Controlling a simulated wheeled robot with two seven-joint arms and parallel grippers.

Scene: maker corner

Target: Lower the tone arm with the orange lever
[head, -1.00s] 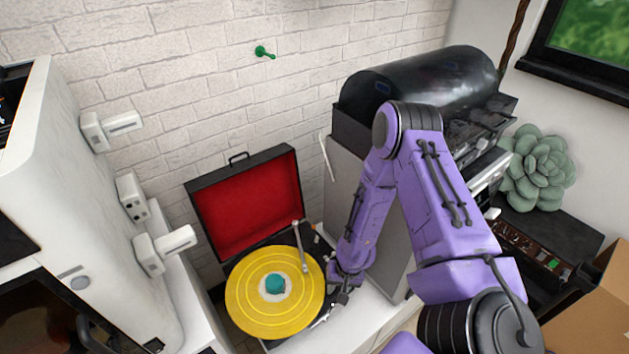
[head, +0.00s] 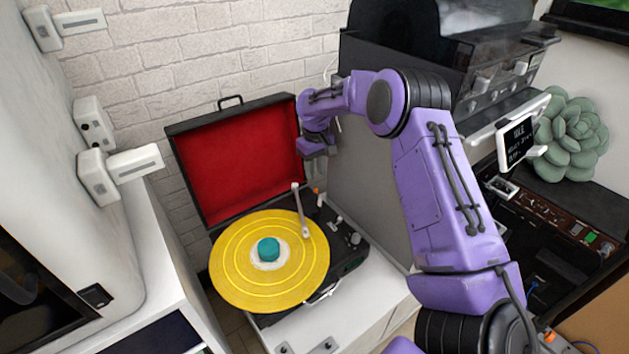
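The record player (head: 352,262) is open, with a yellow record (head: 235,262) and a teal centre piece (head: 268,250) on it. The silver tone arm (head: 301,212) runs from the back right of the deck, its head end over the right part of the record. A small orange piece, apparently the lever (head: 317,191), shows beside the tone arm's base. My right gripper (head: 318,165) is above and just behind it, by the lid's right edge. Its fingers are too small and dark to tell whether they are open. My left gripper is out of view.
The red-lined lid (head: 235,165) stands open behind the deck. A grey panel and black machine (head: 400,55) rise close on the right. A white cabinet (head: 60,180) with protruding handles stands left. White counter (head: 355,310) is clear in front.

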